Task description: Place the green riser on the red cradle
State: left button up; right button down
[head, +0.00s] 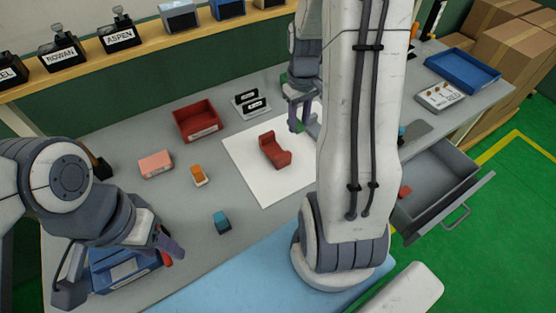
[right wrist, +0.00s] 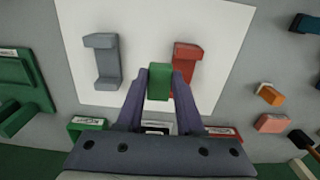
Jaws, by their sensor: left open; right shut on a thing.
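The red cradle (head: 274,150) lies on a white sheet (head: 250,170) in the head view. It also shows in the right wrist view (right wrist: 186,62), just right of the gripper tips and partly covered by a finger. My right gripper (head: 304,112) is shut on the green riser (right wrist: 160,82), which sits between the two fingertips in the right wrist view. The riser appears held above the sheet, beside the red cradle and not over it. My left gripper (head: 168,245) is open near the blue tray at the front left.
A grey cradle (right wrist: 107,62) stands on the same sheet, hidden by my right arm in the head view. A red bin (head: 196,122), pink block (head: 155,164), orange block (head: 198,174) and teal block (head: 222,222) are left of the sheet. An open drawer (head: 435,190) is at right.

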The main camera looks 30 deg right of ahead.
jog(key=s+d+r+b, duration=0.1)
jog(key=s+d, duration=0.2)
jog(key=d, duration=0.1)
jog(key=p, duration=0.2)
send_over(276, 153)
notch_tip(276, 153, down, 6)
jog(key=shift+d+f, duration=0.1)
notch_tip(276, 153, down, 3)
jog(key=shift+f, duration=0.1)
pick_arm(q)
jog(key=shift+r, duration=0.1)
pick_arm(e)
jog(key=shift+f, duration=0.45)
jog(key=shift+f, duration=0.1)
jog(key=c, duration=0.5)
grip_release()
jog(key=shift+c, duration=0.2)
